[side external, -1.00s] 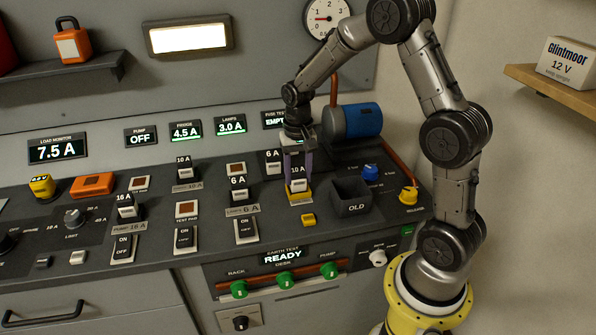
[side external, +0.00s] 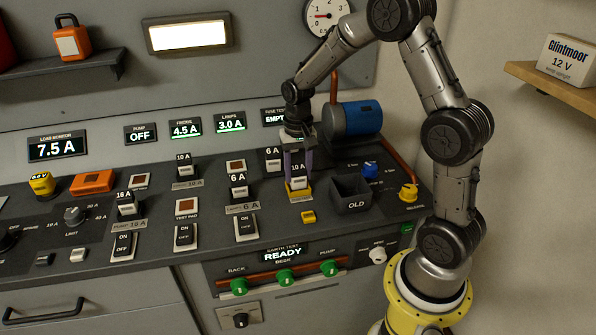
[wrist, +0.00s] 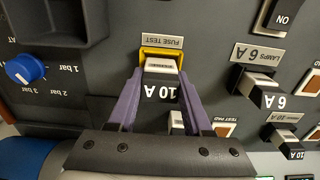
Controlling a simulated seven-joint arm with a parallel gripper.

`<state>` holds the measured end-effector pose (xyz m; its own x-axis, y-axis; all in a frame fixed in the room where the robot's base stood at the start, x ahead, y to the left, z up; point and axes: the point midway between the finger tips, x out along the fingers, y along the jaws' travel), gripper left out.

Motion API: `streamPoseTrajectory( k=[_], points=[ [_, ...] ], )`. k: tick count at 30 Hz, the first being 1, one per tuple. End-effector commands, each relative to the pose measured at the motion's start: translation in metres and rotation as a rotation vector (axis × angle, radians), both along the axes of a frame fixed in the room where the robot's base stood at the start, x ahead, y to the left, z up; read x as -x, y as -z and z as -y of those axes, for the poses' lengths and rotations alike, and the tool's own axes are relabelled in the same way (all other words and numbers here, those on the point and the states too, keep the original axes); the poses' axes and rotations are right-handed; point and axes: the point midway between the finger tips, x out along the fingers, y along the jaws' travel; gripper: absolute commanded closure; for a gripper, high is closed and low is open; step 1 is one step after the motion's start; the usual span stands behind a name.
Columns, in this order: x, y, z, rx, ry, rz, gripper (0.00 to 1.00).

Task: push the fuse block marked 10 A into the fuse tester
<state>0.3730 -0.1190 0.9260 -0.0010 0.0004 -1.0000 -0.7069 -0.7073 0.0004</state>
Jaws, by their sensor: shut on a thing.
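The fuse block marked 10 A (side external: 297,168) is gripped between the purple fingers of my gripper (side external: 298,178). In the wrist view the block (wrist: 162,93) shows its black 10 A face and pale end, with a finger on each side. The fuse tester is the yellow-framed socket (side external: 301,198), labelled FUSE TEST in the wrist view (wrist: 149,52). The block stands upright at the yellow frame, its lower end against or just over the opening; I cannot tell how deep it sits. The fuse test display (side external: 274,117) reads EMPTY, its end hidden by my arm.
The OLD bin (side external: 352,193) stands just right of the tester, with a blue knob (side external: 370,171) and a yellow knob (side external: 408,192) beyond. A blue cylinder (side external: 358,119) is behind. A 6 A fuse (side external: 273,161) stands close on the left. A yellow button (side external: 308,217) lies in front.

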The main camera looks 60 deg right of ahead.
Motion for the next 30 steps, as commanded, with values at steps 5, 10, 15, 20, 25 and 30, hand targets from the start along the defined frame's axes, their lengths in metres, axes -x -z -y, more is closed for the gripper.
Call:
streamPoseTrajectory(
  k=[5,10,15,20,25,30],
  points=[
    [0.000,0.000,0.000,0.001,0.000,0.001,1.00],
    [0.000,0.002,0.000,0.000,0.000,0.001,1.00],
    [0.000,0.005,0.000,0.001,0.000,0.001,1.00],
    [0.000,0.008,0.000,0.001,0.000,0.001,1.00],
    [-0.001,0.011,0.000,0.001,0.000,0.001,1.00],
    [-0.001,0.012,0.000,0.000,0.000,0.001,0.40]
  ],
)
